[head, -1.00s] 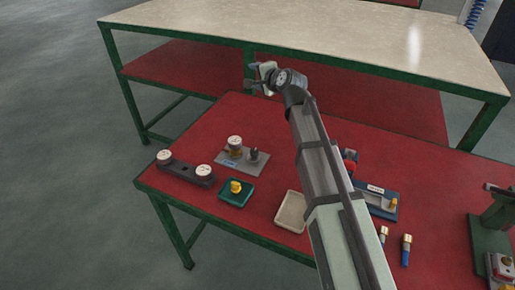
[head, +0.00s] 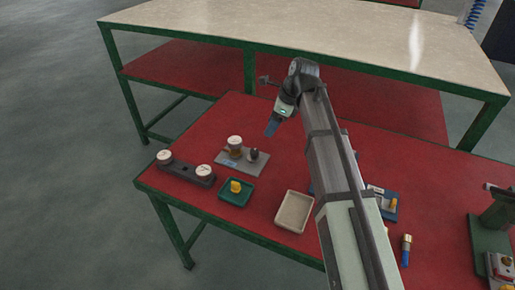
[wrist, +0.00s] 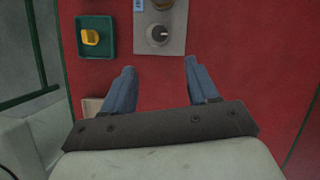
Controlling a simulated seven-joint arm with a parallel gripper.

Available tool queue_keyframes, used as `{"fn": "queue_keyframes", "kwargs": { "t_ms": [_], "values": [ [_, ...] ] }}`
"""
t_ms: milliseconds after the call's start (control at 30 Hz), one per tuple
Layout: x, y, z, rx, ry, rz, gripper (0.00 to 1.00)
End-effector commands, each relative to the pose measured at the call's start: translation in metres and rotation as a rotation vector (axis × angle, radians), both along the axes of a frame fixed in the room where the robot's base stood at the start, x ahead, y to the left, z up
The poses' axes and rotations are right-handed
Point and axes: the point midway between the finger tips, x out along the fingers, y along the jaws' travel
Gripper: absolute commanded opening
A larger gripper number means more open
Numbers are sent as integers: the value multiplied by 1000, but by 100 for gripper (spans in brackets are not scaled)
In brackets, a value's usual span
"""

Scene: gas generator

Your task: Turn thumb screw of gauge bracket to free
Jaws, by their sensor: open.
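The gauge bracket is a grey plate (head: 229,163) on the red table, with a white-faced gauge (head: 235,142) standing on it. Its thumb screw is the dark round knob (head: 253,154) to the right of the gauge. In the wrist view the thumb screw (wrist: 158,35) shows from above on the grey plate (wrist: 175,18), with a light mark on its top. My gripper (head: 271,128) hangs above and behind the bracket, pointing down. In the wrist view its two blue fingers (wrist: 159,66) are spread apart and empty, and the screw lies beyond the tips, roughly centred between them.
A green tray (head: 236,203) with a yellow part sits in front of the bracket. A dark block with two gauges (head: 186,173) stands to its left. A beige tray (head: 294,212) lies to the right. My arm covers part of the table's right half.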

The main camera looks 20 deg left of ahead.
Motion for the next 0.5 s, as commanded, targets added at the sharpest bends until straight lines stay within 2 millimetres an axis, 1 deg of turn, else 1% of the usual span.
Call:
{"fn": "queue_keyframes", "kwargs": {
  "t_ms": [500],
  "values": [
    [-7,31,-76,1,0,4,59]
  ]
}}
